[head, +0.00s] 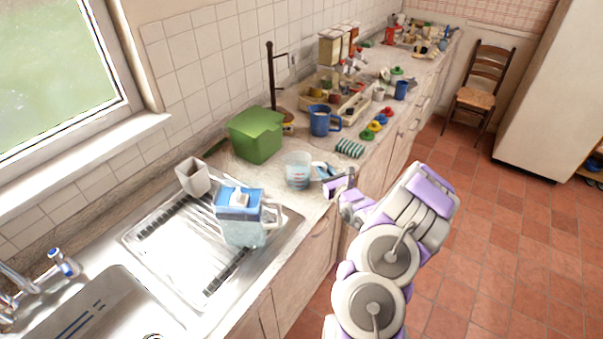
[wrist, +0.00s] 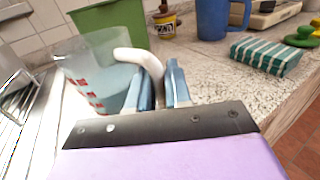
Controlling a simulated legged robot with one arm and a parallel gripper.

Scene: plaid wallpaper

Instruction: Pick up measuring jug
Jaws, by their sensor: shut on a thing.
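The measuring jug (head: 297,170) is a clear cup with red markings and a pale handle. It stands upright on the counter at the right end of the draining board. In the wrist view the jug (wrist: 92,85) is at the left, and its white handle (wrist: 138,62) curves towards my gripper (wrist: 160,88). My gripper (head: 325,171) is to the right of the jug, with its blue fingers shut on the handle. The lower end of the handle is hidden by the fingers.
A blue-lidded pitcher (head: 240,220) stands on the draining board (head: 175,250). A green box (head: 256,134) is behind the jug. A blue mug (head: 321,121) and a striped green cloth item (head: 350,148) lie farther along the counter.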

